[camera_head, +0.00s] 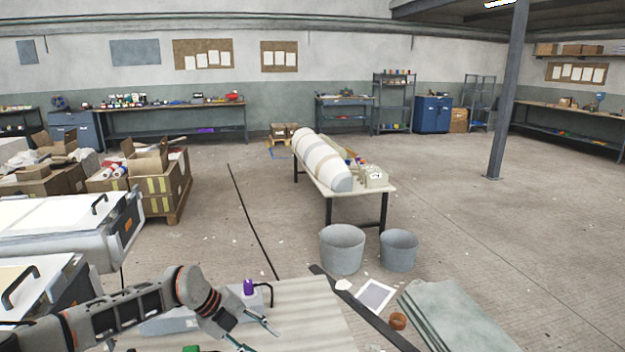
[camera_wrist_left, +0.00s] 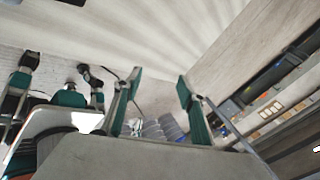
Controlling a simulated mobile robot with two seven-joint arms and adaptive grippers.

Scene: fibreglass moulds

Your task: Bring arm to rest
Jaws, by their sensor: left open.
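My left arm comes in from the lower left of the head view. Its gripper (camera_head: 258,338) is above the pale table top (camera_head: 318,318) at the bottom edge, with its fingers spread and nothing visible between them. In the left wrist view, the two green-lined fingers of this gripper (camera_wrist_left: 160,76) stand apart and the gap is empty. A purple-capped item (camera_head: 248,287) stands just behind the wrist, partly hidden by it. My right gripper does not show in the head view.
White moulds with black handles (camera_head: 70,222) stand close on the left. A table with a long white cylinder (camera_head: 318,160), two grey buckets (camera_head: 342,250) and green sheets (camera_head: 455,318) lie ahead and right. A blue post (camera_head: 508,95) stands farther back. Floor between is mostly clear.

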